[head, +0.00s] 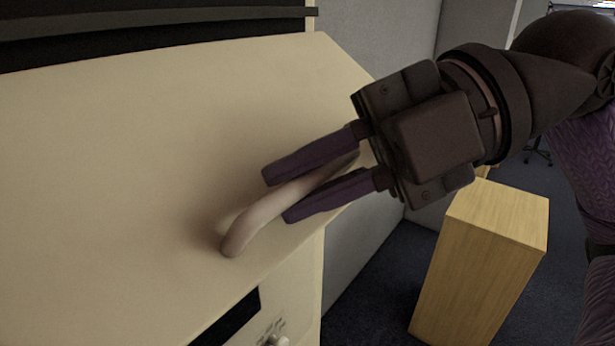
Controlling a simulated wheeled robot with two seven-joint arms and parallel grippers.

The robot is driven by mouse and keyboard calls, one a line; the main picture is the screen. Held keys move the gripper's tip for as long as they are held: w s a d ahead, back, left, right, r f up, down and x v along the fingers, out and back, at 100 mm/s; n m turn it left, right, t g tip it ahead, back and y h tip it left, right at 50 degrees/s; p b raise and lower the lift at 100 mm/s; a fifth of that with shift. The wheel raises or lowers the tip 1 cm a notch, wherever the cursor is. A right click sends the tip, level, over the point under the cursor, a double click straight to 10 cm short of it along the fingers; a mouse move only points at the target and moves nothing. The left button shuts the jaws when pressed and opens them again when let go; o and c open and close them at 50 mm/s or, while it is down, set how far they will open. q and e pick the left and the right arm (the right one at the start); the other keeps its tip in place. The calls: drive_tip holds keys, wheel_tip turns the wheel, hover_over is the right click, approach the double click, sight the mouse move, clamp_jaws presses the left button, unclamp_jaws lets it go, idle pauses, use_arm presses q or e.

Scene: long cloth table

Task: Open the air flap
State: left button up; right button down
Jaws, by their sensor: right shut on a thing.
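A pale, curved handle (246,224) stands out from the sloping cream panel (130,140) of a large cabinet. The handle seems to belong to the air flap, but no separate flap edge can be made out around it. My right gripper (280,196) reaches in from the right, with one purple finger on the upper side of the handle and the other on the lower side. It is shut on the handle. The handle's far end is partly hidden by the fingers. My left gripper is out of view.
A dark slot with a bar (150,22) runs along the top of the cabinet. A dark display and a small knob (277,341) sit on the lower front. A wooden block-like stand (480,265) is at the right on dark carpet, before grey partition walls (385,40).

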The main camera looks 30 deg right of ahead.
drive_tip(key=shift+r, duration=0.1)
drive_tip(key=c, duration=0.7)
unclamp_jaws()
drive_tip(key=shift+w, duration=0.1)
drive_tip(key=shift+o, duration=0.2)
drive_tip(key=shift+d+b, duration=0.25)
drive_tip(key=shift+b, duration=0.05)
drive_tip(key=b+v, duration=0.3)
drive_tip(key=v, duration=0.6)
drive_tip(key=shift+d, duration=0.2)
